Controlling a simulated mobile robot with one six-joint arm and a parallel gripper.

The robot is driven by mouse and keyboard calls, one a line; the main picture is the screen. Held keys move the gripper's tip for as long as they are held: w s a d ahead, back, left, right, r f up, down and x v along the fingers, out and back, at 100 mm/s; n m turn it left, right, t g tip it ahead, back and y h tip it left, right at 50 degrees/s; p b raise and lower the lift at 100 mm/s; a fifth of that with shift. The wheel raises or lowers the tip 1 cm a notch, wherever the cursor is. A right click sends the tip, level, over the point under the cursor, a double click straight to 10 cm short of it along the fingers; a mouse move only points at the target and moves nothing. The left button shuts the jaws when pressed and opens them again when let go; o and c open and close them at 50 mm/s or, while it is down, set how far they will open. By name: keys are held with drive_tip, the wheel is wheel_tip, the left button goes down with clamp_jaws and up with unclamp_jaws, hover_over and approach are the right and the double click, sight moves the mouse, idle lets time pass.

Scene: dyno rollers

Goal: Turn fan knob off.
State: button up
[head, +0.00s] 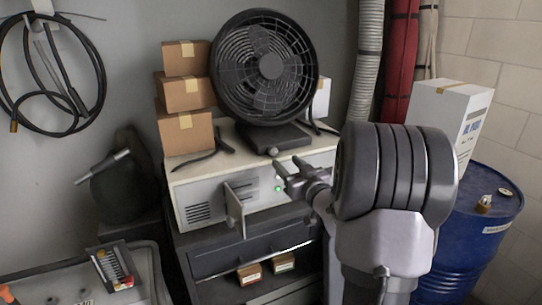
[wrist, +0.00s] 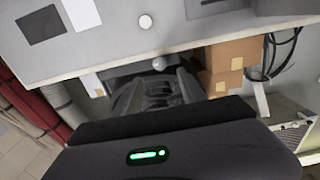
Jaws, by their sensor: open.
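The black fan (head: 264,67) stands upright on a cream cabinet. Its dark base (head: 262,136) has a small round grey knob (head: 272,151) on the front edge. The knob also shows in the wrist view (wrist: 159,63), near the middle. My gripper (head: 287,166) is open, with its fingers just below and to the right of the knob in the head view. In the wrist view the dark fingers (wrist: 158,83) point toward the knob, which appears just beyond their tips. I cannot tell whether they touch it. The gripper looks empty.
The cabinet front (head: 210,206) carries a green light (head: 278,188) and a protruding bracket (head: 238,205). Stacked cardboard boxes (head: 185,131) stand left of the fan. A white box (head: 446,112) and a blue drum (head: 474,232) are at the right.

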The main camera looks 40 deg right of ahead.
sight(274, 151)
drive_tip(key=x, duration=0.7)
drive_tip(key=shift+w+d+b, duration=0.1)
drive_tip(key=shift+w+b, duration=0.25)
clamp_jaws()
drive_tip(key=shift+f+n+b, duration=0.3)
drive_tip(key=shift+n+b, duration=0.3)
drive_tip(key=shift+b, duration=0.55)
drive_tip(key=shift+n+b, duration=0.6)
drive_tip(key=shift+r+n, duration=0.25)
drive_tip(key=shift+n, duration=0.05)
unclamp_jaws()
